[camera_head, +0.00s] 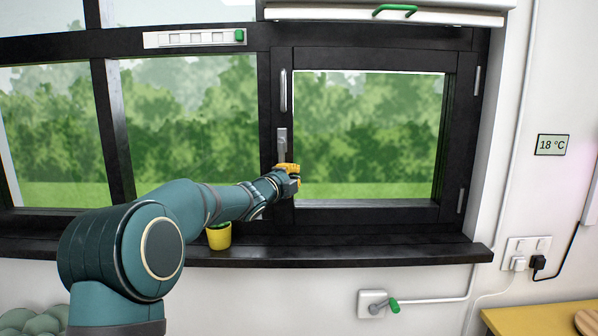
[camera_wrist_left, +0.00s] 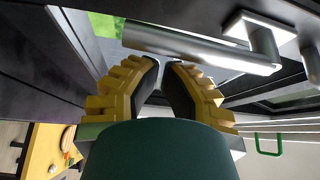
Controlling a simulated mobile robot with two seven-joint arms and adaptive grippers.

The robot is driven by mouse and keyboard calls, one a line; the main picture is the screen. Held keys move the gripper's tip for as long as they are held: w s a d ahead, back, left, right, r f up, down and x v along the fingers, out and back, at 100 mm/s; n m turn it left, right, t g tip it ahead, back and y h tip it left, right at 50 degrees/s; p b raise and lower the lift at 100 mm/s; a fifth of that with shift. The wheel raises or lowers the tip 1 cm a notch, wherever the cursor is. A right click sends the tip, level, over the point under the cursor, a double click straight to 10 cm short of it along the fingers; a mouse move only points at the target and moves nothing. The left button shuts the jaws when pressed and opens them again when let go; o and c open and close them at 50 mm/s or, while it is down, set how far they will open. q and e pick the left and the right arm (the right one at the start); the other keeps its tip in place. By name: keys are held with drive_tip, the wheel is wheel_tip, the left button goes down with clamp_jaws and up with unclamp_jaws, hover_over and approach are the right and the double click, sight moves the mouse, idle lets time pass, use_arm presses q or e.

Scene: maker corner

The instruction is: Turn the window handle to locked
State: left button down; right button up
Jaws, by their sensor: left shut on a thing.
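The window handle (camera_head: 282,143) is a grey metal lever on the dark frame, left of the right-hand window sash. In the head view it points down, and its lower end is hidden by my left gripper (camera_head: 287,175). In the left wrist view the grey handle bar (camera_wrist_left: 190,45) crosses just beyond the yellow-padded fingertips of the left gripper (camera_wrist_left: 160,68). The left gripper is shut on the handle near its free end. The exact contact is partly hidden. My right gripper is not in view.
A grey vertical pull bar (camera_head: 283,90) is fixed above the handle. A yellow pot (camera_head: 219,236) stands on the dark sill (camera_head: 360,248) below my forearm. A green-handled lever (camera_head: 393,305) sits on the wall beneath. The sill to the right is clear.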

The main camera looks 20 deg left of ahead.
use_arm(q)
drive_tip(key=shift+s+a+f, duration=0.15)
drive_tip(key=shift+s+a, duration=0.05)
drive_tip(key=shift+a, duration=0.15)
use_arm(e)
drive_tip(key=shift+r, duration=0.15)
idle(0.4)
